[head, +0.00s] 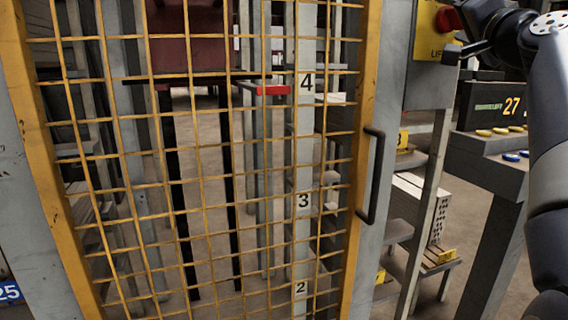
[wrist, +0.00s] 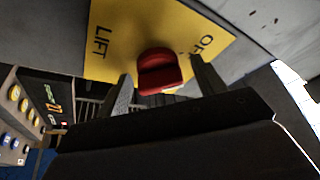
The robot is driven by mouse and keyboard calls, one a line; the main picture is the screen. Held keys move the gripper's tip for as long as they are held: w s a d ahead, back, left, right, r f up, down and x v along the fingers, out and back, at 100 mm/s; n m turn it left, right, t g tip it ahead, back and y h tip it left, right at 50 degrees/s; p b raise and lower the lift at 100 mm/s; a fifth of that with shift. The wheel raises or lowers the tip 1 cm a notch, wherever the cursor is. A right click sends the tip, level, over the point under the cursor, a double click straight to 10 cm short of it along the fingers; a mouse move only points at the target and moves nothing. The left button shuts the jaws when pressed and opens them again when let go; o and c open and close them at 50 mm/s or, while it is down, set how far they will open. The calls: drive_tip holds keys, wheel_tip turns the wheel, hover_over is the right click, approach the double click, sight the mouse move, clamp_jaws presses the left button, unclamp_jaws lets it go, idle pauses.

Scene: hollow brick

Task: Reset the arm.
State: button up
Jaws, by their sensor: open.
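My gripper (wrist: 160,72) is open in the wrist view, with one finger on each side of a red knob (wrist: 158,75). The knob is on a yellow plate lettered LIFT, and I cannot tell whether either finger touches it. In the head view my gripper (head: 466,48) is at the upper right, close to the red knob (head: 447,19) on its yellow plate (head: 430,42). My arm comes down the right edge of that view and is partly cut off.
A yellow-framed mesh gate (head: 362,150) with a dark handle (head: 372,178) fills the left and middle. Behind it are shelves and a red-brown machine part (head: 190,35). At right stands a console (head: 490,140) with a display reading 27 and yellow and blue buttons.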

drive_tip(key=shift+f, duration=0.1)
drive_tip(key=a+b+v, duration=0.1)
drive_tip(key=b+v, duration=0.2)
drive_tip(key=v, duration=0.8)
drive_tip(key=p+x, duration=0.1)
drive_tip(key=x, duration=0.2)
drive_tip(key=p+x, duration=0.1)
drive_tip(key=x, duration=0.3)
drive_tip(key=d+p+x, duration=0.1)
drive_tip(key=x, duration=0.3)
drive_tip(key=shift+w+r+p, duration=0.1)
drive_tip(key=shift+r+p, duration=0.2)
drive_tip(key=shift+r, duration=0.1)
drive_tip(key=shift+m+p, duration=0.6)
drive_tip(key=shift+p, duration=0.3)
drive_tip(key=m+g+h+p, duration=0.1)
drive_tip(key=m+p, duration=0.3)
drive_tip(key=p, duration=0.2)
drive_tip(key=shift+p, duration=0.35)
drive_tip(key=m+g+p, duration=0.1)
drive_tip(key=m+p, duration=0.1)
drive_tip(key=p, duration=0.2)
drive_tip(key=m+g+h+p, duration=0.1)
drive_tip(key=m+p, duration=0.1)
drive_tip(key=p, duration=0.3)
